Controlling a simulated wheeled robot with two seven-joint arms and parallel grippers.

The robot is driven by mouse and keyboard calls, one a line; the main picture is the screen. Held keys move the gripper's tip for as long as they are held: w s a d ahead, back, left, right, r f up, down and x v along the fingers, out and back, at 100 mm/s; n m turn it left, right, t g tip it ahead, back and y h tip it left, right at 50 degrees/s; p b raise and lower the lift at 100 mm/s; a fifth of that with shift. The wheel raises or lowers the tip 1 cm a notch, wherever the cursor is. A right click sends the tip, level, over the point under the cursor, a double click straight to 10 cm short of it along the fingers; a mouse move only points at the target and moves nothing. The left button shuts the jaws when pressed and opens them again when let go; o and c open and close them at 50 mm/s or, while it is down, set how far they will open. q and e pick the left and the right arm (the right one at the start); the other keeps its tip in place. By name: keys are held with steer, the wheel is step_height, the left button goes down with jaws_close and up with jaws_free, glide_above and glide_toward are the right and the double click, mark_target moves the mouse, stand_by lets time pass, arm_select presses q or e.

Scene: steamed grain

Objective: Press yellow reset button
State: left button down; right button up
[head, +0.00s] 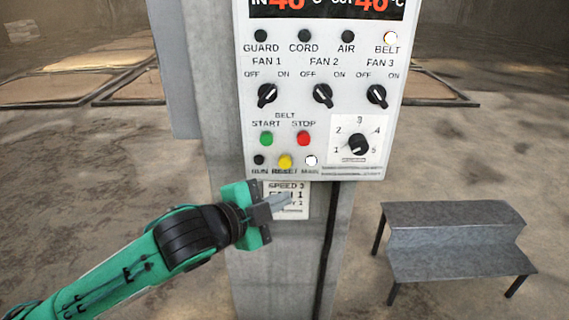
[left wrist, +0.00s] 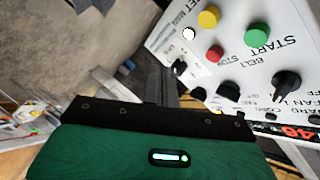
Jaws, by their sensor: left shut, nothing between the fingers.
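The yellow reset button (head: 285,161) is at the bottom left of the white control panel (head: 250,100), between a black RUN knob or lamp and a white round lamp. In the left wrist view the yellow button (left wrist: 209,17) shows near the top, beside the green and red buttons. My left gripper (head: 284,203) is shut and empty. In the head view it appears just below the yellow button, over the paper label under the panel. Whether its tip touches anything I cannot tell. My right gripper is not in view.
The green start button (head: 266,139) and red stop button (head: 303,139) sit just above. Fan switches (head: 323,94) and a speed dial (head: 358,145) are higher and to the right. The panel hangs on a concrete post (head: 270,270). A grey metal step (head: 455,235) stands at the right.

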mark_target(285, 162)
arm_select(q)
steer(key=shift+w, duration=0.1)
steer(key=shift+w, duration=4.3)
steer(key=shift+w, duration=0.1)
steer(key=shift+w, duration=0.3)
